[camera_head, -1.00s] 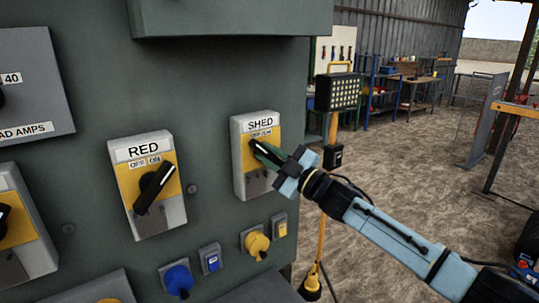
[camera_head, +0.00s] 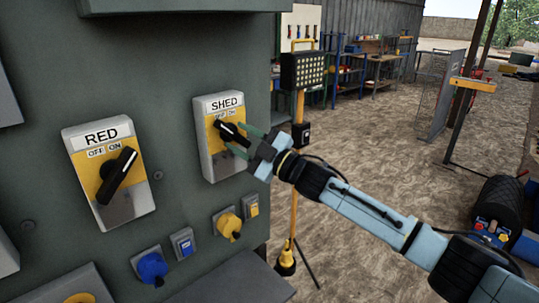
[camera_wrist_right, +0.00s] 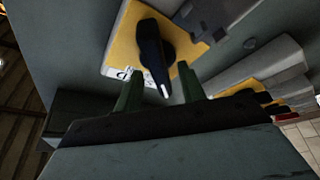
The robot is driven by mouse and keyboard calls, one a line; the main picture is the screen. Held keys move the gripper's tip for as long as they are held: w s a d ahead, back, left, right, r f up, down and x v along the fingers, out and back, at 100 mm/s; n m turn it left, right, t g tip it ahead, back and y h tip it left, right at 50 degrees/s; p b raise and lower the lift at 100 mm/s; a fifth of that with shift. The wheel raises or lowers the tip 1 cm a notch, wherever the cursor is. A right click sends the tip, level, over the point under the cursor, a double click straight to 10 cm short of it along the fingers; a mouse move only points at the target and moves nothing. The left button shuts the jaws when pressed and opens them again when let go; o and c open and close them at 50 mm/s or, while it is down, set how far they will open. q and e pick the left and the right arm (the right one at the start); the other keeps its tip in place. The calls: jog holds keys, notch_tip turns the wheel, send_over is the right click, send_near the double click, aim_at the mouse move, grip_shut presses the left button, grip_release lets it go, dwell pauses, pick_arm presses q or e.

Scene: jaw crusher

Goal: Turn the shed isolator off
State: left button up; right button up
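The shed isolator (camera_head: 207,158) is a grey box with a yellow plate, labelled SHED, on the green panel. Its black rotary handle (camera_head: 226,130) slants, with its pale-marked end at upper left, by the OFF side of the label. My right gripper (camera_head: 235,138) is at the handle with its green fingers apart. In the right wrist view the handle (camera_wrist_right: 152,45) reaches between the two spread fingers (camera_wrist_right: 160,88), with a gap visible on each side. My left gripper is not in view.
The RED isolator (camera_head: 138,200) is left of the shed one, its handle pointing toward ON. Below are a yellow knob (camera_head: 229,226), a blue knob (camera_head: 152,267) and a small blue switch (camera_head: 183,243). A lamp stand (camera_head: 303,72) stands right of the panel. Open ground lies further right.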

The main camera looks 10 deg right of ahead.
jog(key=b+v, duration=0.1)
jog(key=v, duration=1)
jog(key=shift+s, duration=0.15)
jog(key=shift+d+f, duration=0.15)
jog(key=shift+f, duration=0.05)
